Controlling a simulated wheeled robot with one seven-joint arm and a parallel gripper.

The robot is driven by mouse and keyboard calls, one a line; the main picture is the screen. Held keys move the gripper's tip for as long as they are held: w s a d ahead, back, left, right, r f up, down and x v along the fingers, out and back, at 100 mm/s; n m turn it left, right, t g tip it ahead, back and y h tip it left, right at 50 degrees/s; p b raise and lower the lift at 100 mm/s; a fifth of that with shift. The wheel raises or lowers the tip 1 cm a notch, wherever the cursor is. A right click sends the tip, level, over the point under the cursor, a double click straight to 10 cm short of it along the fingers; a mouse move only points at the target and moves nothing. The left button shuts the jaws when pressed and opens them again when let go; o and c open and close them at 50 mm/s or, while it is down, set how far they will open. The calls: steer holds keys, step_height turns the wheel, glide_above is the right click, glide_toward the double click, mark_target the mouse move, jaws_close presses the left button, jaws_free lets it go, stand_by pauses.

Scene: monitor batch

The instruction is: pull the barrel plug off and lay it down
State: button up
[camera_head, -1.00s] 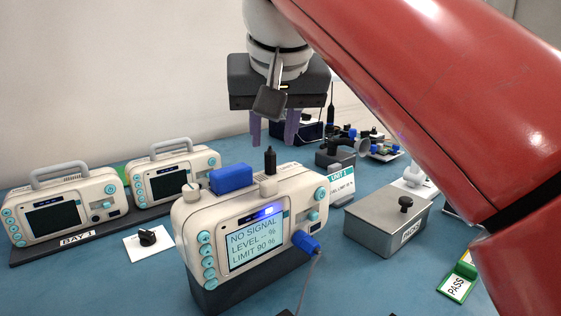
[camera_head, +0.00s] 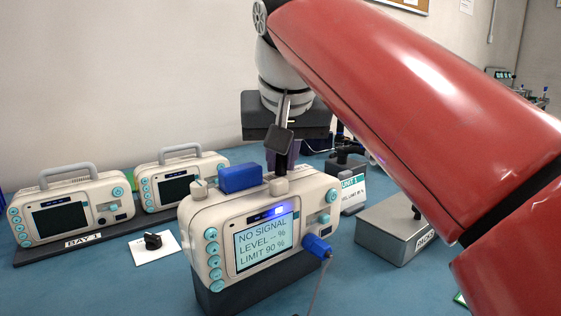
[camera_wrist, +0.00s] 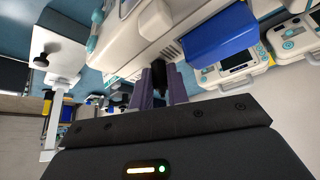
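A white monitor (camera_head: 262,228) stands on the bench with a lit screen reading NO SIGNAL. The black barrel plug (camera_head: 281,163) stands upright in the right pale socket (camera_head: 279,186) on its top. My gripper (camera_head: 282,158) is above the monitor, pointing down. Its purple fingers lie on both sides of the plug and look closed against it; the plug is partly hidden by them. In the wrist view, the plug (camera_wrist: 159,77) sits between the fingers (camera_wrist: 158,90). The plug still appears seated in the socket.
A blue block (camera_head: 240,178) sits on the monitor beside the plug. A blue cable plug (camera_head: 317,246) is at its front right. A grey box (camera_head: 395,235) stands to the right, two handled monitors (camera_head: 70,211) to the left. A knob on a white card (camera_head: 153,242) lies between.

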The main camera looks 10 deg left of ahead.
jaws_close()
steer(key=shift+r, duration=0.1)
steer(key=shift+r+p, duration=1.35)
steer(key=shift+p, duration=0.15)
steer(key=shift+r, duration=1.05)
steer(key=shift+d, duration=0.1)
